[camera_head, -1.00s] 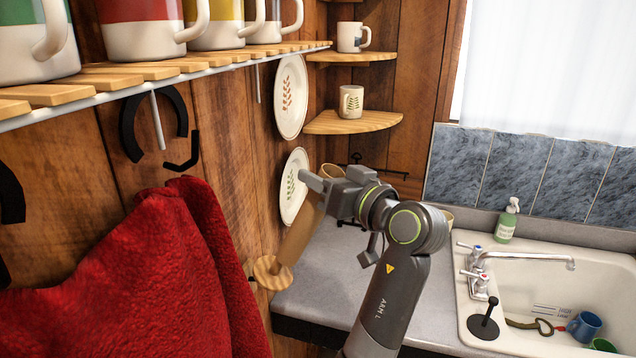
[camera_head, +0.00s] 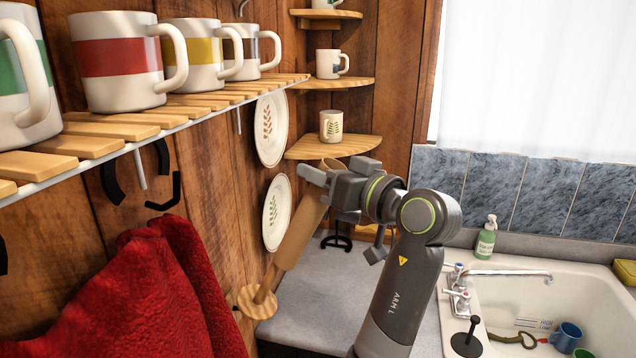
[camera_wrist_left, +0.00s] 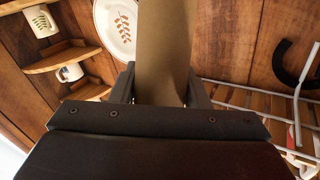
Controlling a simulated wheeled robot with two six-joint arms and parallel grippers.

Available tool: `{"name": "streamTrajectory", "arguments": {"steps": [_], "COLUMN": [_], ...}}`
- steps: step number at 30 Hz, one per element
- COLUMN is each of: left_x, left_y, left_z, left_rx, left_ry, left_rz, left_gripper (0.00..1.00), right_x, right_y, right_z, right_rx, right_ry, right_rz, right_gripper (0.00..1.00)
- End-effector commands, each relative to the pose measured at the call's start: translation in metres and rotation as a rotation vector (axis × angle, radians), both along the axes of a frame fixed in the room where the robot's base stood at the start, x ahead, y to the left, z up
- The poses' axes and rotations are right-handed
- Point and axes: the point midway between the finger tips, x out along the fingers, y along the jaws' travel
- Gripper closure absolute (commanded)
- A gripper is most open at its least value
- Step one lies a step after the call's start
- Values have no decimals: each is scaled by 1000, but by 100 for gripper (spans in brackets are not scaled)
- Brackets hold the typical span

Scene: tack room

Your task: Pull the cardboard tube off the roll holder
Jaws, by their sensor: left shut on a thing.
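The brown cardboard tube (camera_head: 300,232) slants up and to the right in the head view. My left gripper (camera_head: 318,180) is shut on its upper end. In the left wrist view the tube (camera_wrist_left: 165,50) stands between the fingers of my left gripper (camera_wrist_left: 160,92). The roll holder (camera_head: 257,303) is a round wooden disc with a wooden peg by the plank wall. A stretch of bare peg shows between the disc and the tube's lower end. The peg's upper part is hidden, apparently inside the tube. My right gripper is not in view.
Two plates (camera_head: 277,212) hang on the wall behind the tube. A slatted shelf (camera_head: 150,122) with mugs is at upper left, above a red towel (camera_head: 150,290). Corner shelves (camera_head: 340,148) stand behind.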

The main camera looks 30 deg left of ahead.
Motion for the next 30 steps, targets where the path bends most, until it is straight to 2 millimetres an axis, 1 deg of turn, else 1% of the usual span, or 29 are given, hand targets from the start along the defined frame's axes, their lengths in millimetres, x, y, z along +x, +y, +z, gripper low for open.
{"name": "streamTrajectory", "arguments": {"steps": [1,9,18,24,30], "left_x": [1,3,5,5,5], "left_y": [-2,-11,-19,-22,-22], "left_z": [5,24,43,48,49], "left_rx": [0,1,1,1,1], "left_ry": [-2,-2,0,1,1], "left_rz": [-1,-1,0,0,0], "left_gripper": [79,79,79,79,79], "right_x": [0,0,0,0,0], "right_y": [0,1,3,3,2], "right_z": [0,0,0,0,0], "right_rx": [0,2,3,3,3], "right_ry": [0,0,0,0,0], "right_rz": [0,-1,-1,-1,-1], "right_gripper": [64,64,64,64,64]}}
